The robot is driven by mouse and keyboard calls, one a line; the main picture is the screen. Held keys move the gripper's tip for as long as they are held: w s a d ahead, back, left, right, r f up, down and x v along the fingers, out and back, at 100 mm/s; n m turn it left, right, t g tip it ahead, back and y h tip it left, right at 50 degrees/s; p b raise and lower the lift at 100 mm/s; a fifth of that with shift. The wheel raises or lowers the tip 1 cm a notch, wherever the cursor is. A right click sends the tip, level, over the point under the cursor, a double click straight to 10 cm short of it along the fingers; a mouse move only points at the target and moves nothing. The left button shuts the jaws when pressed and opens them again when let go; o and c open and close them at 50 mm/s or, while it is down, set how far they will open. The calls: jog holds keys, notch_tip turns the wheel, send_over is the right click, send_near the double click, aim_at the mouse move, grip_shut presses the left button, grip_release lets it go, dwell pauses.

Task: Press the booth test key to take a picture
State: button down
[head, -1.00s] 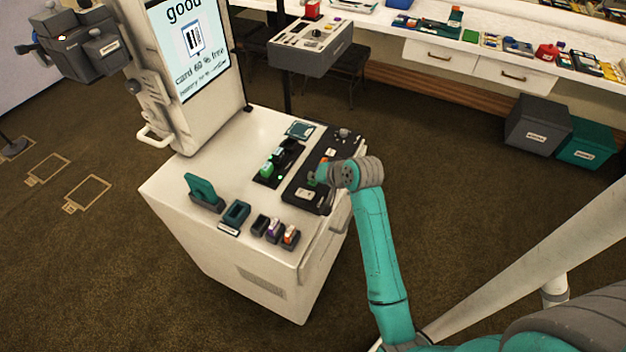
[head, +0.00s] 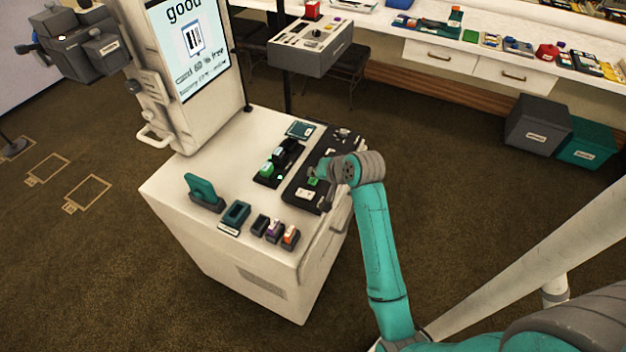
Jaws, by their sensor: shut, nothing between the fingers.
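A dark control panel (head: 304,195) lies along the right side of the white booth cabinet's top. A small green key (head: 312,182) shows on it, close to my gripper. My gripper (head: 323,172) is shut and empty, low over the panel; its fingertips are small and partly hidden by my wrist, so I cannot tell whether they touch the key. The booth screen (head: 190,45) reads "good" above a card picture, with smaller lines below.
A black charger-like block (head: 268,181) with green lights sits left of the panel. A teal holder (head: 203,193) and several small slots line the front edge. A grey console (head: 309,60) stands behind. Grey (head: 537,124) and teal (head: 584,144) bins stand right; the floor between is clear.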

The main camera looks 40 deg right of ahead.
aim_at(315, 182)
jog(key=shift+r, duration=2.55)
jog(key=shift+s, duration=0.1)
